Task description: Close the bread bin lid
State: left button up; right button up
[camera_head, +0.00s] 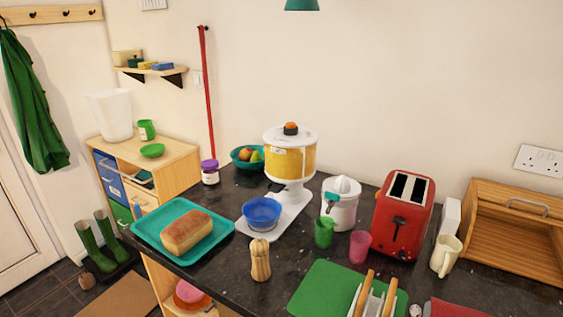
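The wooden bread bin (500,246) stands at the right end of the dark counter, against the wall, and is cut off by the right edge of the view. Its metal handle (527,207) sits high up near the top, with slatted wood below it. The lid seems to be raised, but I cannot clearly tell lid slats from the inside. Neither of my grippers is in view.
A white mug (446,255) and a red toaster (403,216) stand just left of the bin. A green board (321,287) and a rack with wooden-handled items (372,298) lie in front. A loaf (187,232) rests on a teal tray (153,222) at left.

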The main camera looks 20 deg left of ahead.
aim_at(506, 209)
jog(key=z, duration=1)
jog(key=l, duration=0.2)
jog(key=k+u, duration=0.05)
